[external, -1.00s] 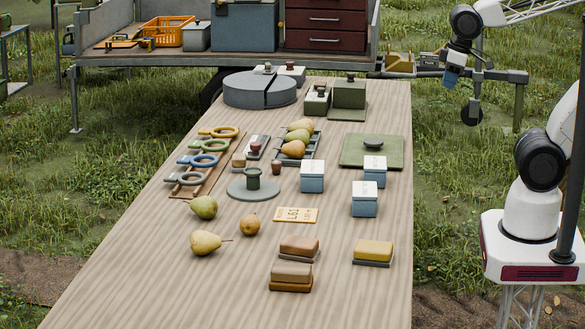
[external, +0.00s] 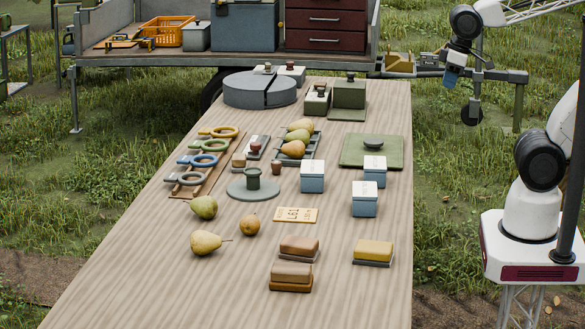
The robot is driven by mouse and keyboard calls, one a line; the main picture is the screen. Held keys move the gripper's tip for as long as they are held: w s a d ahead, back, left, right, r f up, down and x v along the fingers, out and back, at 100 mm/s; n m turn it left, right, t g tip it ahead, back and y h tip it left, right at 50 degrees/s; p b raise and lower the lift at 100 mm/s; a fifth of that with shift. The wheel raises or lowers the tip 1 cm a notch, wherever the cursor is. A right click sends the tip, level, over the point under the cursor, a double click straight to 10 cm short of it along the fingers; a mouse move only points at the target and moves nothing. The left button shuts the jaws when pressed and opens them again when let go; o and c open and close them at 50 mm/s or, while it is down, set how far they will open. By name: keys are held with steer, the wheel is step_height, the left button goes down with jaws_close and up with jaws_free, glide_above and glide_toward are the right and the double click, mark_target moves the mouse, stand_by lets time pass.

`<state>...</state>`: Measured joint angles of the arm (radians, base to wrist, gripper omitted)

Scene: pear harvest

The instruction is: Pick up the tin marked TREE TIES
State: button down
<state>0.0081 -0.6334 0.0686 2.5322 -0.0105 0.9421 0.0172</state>
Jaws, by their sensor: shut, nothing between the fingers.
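Three small tins with blue bodies and white lids stand right of the table's middle: a left one (external: 312,178), a far right one (external: 375,171) and a near right one (external: 364,200). Each has a dark mark on its lid. The words are too small to read, so I cannot tell which says TREE TIES. My gripper (external: 450,84) hangs in the air off the table's right side, beyond the tins and apart from them. It is small in the picture, shut and empty.
A green board (external: 372,158) lies behind the tins. A yellow number card (external: 296,215), a brown block (external: 299,248) and a yellow block (external: 373,252) lie nearer. Pears (external: 206,242) and a ring rack (external: 190,187) are left. The table's front (external: 200,300) is clear.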

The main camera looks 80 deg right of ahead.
stand_by(0.3)
jaws_free()
stand_by(0.5)
steer(key=m+g+y, duration=0.4)
steer(key=m+y, duration=1)
steer(key=m, duration=0.3)
glide_above(364, 182)
step_height(364, 182, down, 21)
steer(key=shift+s+f, duration=0.1)
steer(key=shift+f, duration=1.75)
